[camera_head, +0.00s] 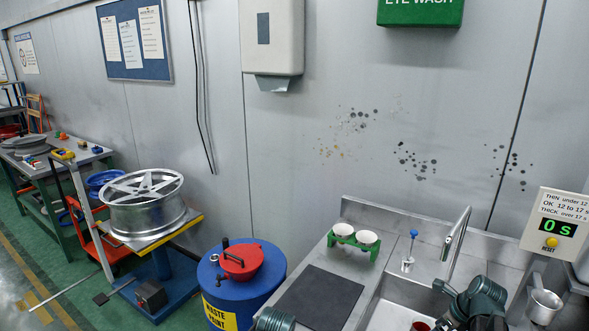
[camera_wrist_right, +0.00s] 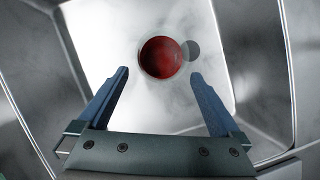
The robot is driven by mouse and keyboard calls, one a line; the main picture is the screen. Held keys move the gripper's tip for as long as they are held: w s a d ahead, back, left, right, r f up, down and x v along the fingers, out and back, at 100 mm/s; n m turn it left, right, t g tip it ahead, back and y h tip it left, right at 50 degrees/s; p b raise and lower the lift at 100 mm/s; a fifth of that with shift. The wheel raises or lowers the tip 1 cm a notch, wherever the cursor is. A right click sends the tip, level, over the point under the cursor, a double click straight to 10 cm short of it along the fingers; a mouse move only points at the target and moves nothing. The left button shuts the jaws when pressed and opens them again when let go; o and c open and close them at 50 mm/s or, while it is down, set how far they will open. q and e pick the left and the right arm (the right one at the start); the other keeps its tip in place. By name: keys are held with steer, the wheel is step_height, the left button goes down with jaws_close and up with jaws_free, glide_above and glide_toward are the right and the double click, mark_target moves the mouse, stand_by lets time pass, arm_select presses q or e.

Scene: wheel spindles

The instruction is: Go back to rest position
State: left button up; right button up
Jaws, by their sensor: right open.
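My right gripper (camera_wrist_right: 160,72) is open and empty in the right wrist view, pointing down into a metal sink basin (camera_wrist_right: 240,110). A round dark red thing (camera_wrist_right: 161,57) lies on the basin floor beyond and between the fingertips, apart from them; its red edge also shows at the bottom of the head view (camera_head: 420,326). My right arm (camera_head: 480,300) reaches over the sink's right side in the head view, its fingers hidden there. A dark green part of my left arm (camera_head: 275,320) shows at the bottom edge, but its gripper does not show.
The sink counter has a tap (camera_head: 456,236), a dark mat (camera_head: 318,297) and a green holder with two white cups (camera_head: 355,240). A timer (camera_head: 556,228) reading 0 s and a metal cup (camera_head: 543,306) are at right. A blue drum (camera_head: 240,290) stands left.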

steer(key=b+x, duration=0.6)
steer(key=x, duration=0.1)
steer(key=shift+d+f, duration=0.1)
steer(key=shift+f, duration=0.2)
step_height(320, 180, up, 2)
steer(key=shift+p, duration=1)
steer(key=shift+s+d+r, duration=0.15)
steer(key=shift+s, duration=0.15)
steer(key=s+d, duration=0.1)
steer(key=s, duration=0.1)
steer(key=s+d, duration=0.1)
steer(key=s, duration=0.1)
steer(key=s+d, duration=0.2)
steer(key=shift+s+d, duration=0.1)
steer(key=shift+d, duration=0.05)
step_height(320, 180, up, 13)
steer(key=p, duration=1.2)
steer(key=shift+f+p, duration=0.25)
steer(key=shift+p, duration=0.1)
